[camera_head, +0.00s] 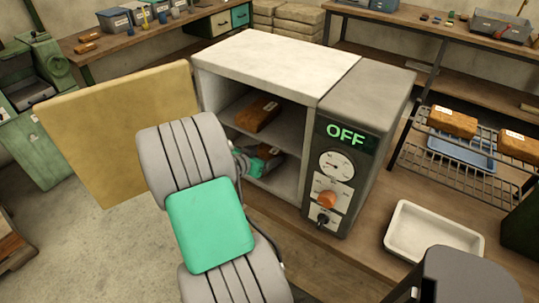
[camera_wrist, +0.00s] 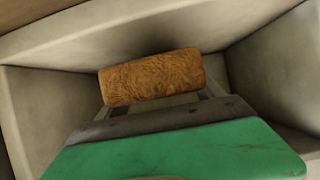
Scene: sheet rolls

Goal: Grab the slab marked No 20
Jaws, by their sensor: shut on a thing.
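A brown slab (camera_head: 267,153) with a white label is low inside the open cabinet, and my gripper (camera_head: 255,163) is shut on it. The wrist view shows this slab (camera_wrist: 150,78) lying across between my fingers, with pale cabinet walls around it. Another brown slab (camera_head: 257,113) with a white label lies on the shelf above. The label numbers are too small to read. My arm hides part of the cabinet's left side.
The cabinet (camera_head: 280,60) has a tan door (camera_head: 115,130) swung open to the left and a control panel reading OFF (camera_head: 345,135). At right, labelled brown slabs (camera_head: 452,122) sit on a wire rack (camera_head: 450,160). A white tray (camera_head: 433,233) lies on the bench.

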